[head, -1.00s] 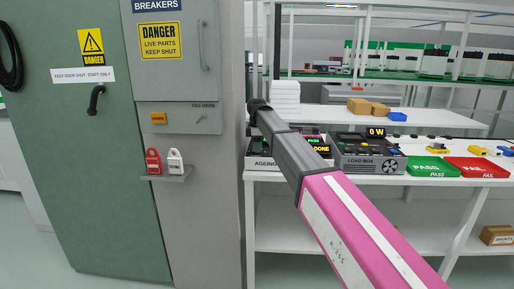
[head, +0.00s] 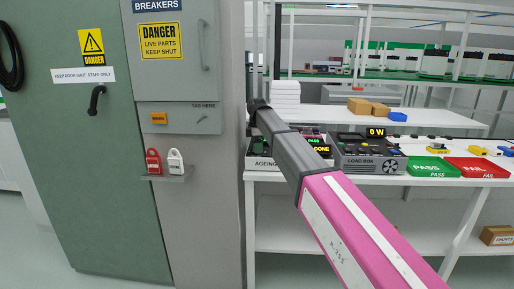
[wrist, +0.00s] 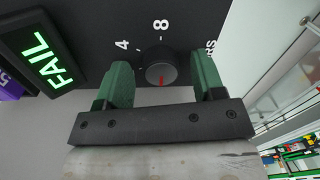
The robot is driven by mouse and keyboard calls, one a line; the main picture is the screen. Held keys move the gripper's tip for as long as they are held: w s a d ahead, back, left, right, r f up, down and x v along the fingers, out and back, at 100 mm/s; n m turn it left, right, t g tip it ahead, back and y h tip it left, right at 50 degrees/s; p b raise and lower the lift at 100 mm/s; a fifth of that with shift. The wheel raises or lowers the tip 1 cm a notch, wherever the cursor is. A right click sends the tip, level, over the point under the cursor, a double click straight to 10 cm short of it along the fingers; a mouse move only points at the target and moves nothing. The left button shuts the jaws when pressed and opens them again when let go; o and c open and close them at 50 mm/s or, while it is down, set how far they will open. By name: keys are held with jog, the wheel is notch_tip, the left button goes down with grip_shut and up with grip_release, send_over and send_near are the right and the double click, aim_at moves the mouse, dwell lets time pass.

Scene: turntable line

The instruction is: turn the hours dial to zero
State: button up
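The hours dial (wrist: 153,74) is a dark round knob with a grey face on a dark panel, in the upper middle of the wrist view. Its red mark points down in the picture, away from the printed 8 and 4 above it. My gripper (wrist: 161,77) has its two green fingers apart, one on each side of the dial, with gaps between them and the knob. In the head view the ageing box (head: 262,162) stands at the left end of the bench. My arm covers much of it, and the dial and gripper cannot be made out there.
A lit FAIL sign (wrist: 47,60) is left of the dial in the wrist view. In the head view, the load box (head: 370,163), green PASS tray (head: 433,167) and red FAIL tray (head: 477,168) stand to the right. A grey breaker cabinet (head: 213,220) stands left of the bench.

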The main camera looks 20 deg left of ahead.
jog(key=shift+r, duration=0.1)
notch_tip(320, 180, up, 11)
jog(key=shift+w+f, duration=0.2)
jog(key=shift+w, duration=0.1)
jog(key=shift+a, duration=0.1)
